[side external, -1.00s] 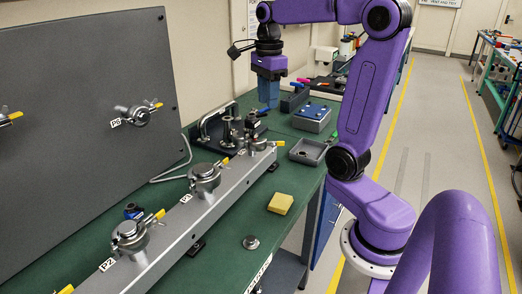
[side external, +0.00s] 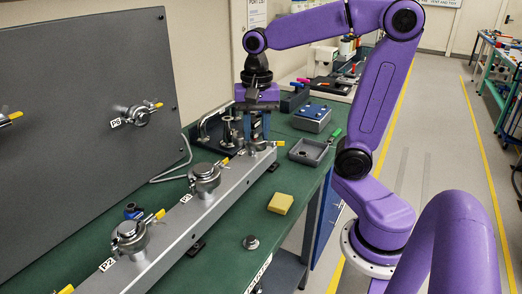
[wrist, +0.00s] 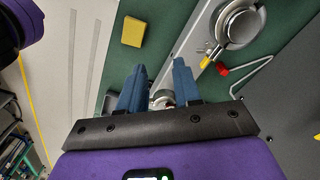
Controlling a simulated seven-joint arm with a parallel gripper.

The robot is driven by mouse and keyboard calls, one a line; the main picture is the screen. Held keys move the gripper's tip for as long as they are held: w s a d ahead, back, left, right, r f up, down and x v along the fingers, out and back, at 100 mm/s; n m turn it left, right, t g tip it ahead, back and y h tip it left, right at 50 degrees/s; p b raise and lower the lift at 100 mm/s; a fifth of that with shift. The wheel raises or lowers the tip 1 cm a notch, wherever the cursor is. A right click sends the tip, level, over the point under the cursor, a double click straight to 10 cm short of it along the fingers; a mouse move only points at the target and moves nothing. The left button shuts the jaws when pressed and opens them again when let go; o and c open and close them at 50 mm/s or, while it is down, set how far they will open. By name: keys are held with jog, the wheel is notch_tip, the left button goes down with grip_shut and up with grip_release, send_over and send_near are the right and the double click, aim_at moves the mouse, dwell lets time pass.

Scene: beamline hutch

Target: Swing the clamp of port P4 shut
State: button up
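Port P4 is at the far end of the grey rail (side external: 170,227), partly hidden behind my gripper in the side view. Its yellow clamp handle (side external: 279,143) sticks out to the right. My gripper (side external: 257,138) points down just above P4, its two blue fingers apart. In the wrist view my gripper (wrist: 158,80) is open and empty, with a small part of the metal port (wrist: 162,98) visible between the fingers. I cannot tell whether the fingers touch anything, or how far P4's clamp stands open.
Along the rail nearer the camera stand the P3 clamp (side external: 205,175) and P2 clamp (side external: 130,235), with yellow handles. A grey panel (side external: 85,120) rises at the left. A yellow sponge (side external: 280,203), a grey tray (side external: 309,151) and a small metal disc (side external: 251,242) lie on the green bench.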

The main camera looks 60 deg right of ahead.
jog(key=s+a+f+n, duration=0.2)
jog(key=s+a+n, duration=0.1)
jog(key=n, duration=0.4)
jog(key=shift+s+a+f, duration=0.25)
jog(key=shift+s+a, duration=0.15)
jog(key=shift+a, duration=0.25)
